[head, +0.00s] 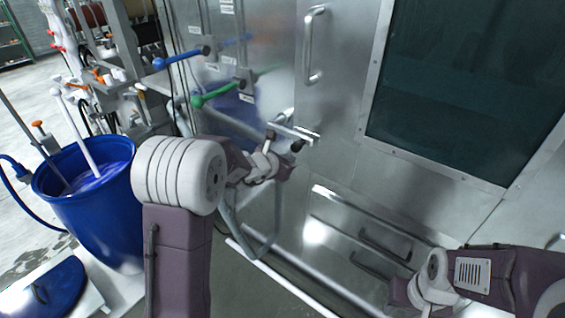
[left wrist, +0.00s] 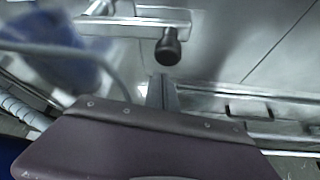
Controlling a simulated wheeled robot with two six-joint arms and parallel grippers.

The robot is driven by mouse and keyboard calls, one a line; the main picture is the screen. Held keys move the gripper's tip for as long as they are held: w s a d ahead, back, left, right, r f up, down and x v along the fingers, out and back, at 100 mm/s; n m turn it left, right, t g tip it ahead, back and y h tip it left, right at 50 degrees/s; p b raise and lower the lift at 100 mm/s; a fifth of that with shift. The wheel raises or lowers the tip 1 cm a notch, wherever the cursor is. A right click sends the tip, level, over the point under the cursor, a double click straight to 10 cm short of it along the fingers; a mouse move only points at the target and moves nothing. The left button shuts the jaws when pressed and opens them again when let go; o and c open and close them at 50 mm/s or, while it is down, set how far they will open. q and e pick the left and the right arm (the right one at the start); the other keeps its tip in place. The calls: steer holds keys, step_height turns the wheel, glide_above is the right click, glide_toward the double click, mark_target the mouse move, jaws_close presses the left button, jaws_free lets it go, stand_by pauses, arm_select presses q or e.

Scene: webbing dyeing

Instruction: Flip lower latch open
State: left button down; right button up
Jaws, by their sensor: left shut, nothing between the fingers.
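The lower latch (head: 292,129) is a metal bar with a dark knob on the steel machine front, below the tall door handle. In the left wrist view the latch bar (left wrist: 130,24) runs across the top, and its black knob (left wrist: 168,46) hangs down from it. My left gripper (head: 289,169) is just below the latch, with its fingers shut and empty. In the left wrist view the shut fingers (left wrist: 162,90) point up at the knob, with a small gap seeming to show between them. My right gripper (head: 404,296) is low at the right; its fingers are not clear.
A door handle (head: 315,45) and a dark window (head: 455,85) are on the steel front. A blue lever (head: 190,56) and a green lever (head: 217,94) stick out at left. A blue barrel (head: 95,205) of liquid stands left. Low handles (head: 385,246) lie below.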

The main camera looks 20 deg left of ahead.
arm_select(q)
steer(key=shift+s+d+r, duration=0.15)
steer(key=shift+r, duration=0.6)
arm_select(e)
steer(key=shift+s+r, duration=0.2)
steer(key=shift+r, duration=0.35)
steer(key=shift+w, duration=0.1)
